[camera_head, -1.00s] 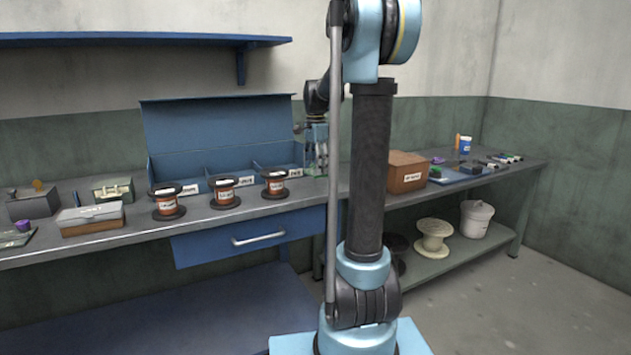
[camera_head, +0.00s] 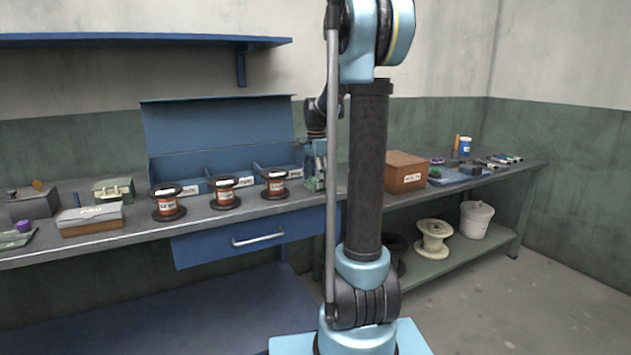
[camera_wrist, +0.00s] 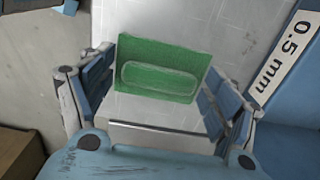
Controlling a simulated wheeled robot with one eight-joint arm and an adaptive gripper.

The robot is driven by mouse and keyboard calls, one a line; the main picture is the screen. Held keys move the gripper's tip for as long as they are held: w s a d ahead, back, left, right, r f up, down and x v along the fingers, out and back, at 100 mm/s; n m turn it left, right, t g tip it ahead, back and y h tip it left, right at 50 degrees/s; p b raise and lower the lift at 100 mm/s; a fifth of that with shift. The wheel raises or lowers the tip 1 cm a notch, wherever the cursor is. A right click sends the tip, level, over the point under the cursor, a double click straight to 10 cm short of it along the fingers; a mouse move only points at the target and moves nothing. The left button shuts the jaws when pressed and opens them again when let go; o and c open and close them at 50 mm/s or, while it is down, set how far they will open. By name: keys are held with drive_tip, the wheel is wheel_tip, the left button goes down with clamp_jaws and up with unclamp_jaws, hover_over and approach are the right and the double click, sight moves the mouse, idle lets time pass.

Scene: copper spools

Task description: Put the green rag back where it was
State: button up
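The green rag (camera_wrist: 158,51) is a flat, folded rectangle with a stitched-looking outline, in the upper middle of the wrist view. It lies over the light grey bench top (camera_wrist: 240,25). My gripper (camera_wrist: 157,85) has its two blue fingers wide apart, one at each side edge of the rag. Whether the fingers press on the rag or only stand beside it cannot be told. In the head view my gripper (camera_head: 315,180) is low over the bench, just right of the blue bin, partly behind my arm. A small greenish patch shows at its tips.
The blue bin (camera_head: 218,130) with labelled compartments is left of my gripper; its 0.5 mm label (camera_wrist: 284,58) shows in the wrist view. Three copper spools stand before it, one being the right spool (camera_head: 274,184). A brown box (camera_head: 405,172) stands to the right.

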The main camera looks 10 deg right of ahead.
idle(0.3)
wheel_tip(320, 180, up, 12)
drive_tip(key=s+f+n+t, duration=0.1)
drive_tip(key=s+f+n, duration=0.3)
drive_tip(key=s, duration=0.5)
drive_tip(key=s+f+n, duration=0.3)
drive_tip(key=s+f, duration=0.1)
drive_tip(key=s, duration=0.6)
drive_tip(key=s+f+n+t, duration=0.1)
drive_tip(key=s+f+n, duration=0.6)
drive_tip(key=s+f, duration=0.8)
drive_tip(key=shift+s+d+f+n, duration=0.15)
drive_tip(key=shift+s+f+n, duration=0.2)
drive_tip(key=shift+f, duration=0.4)
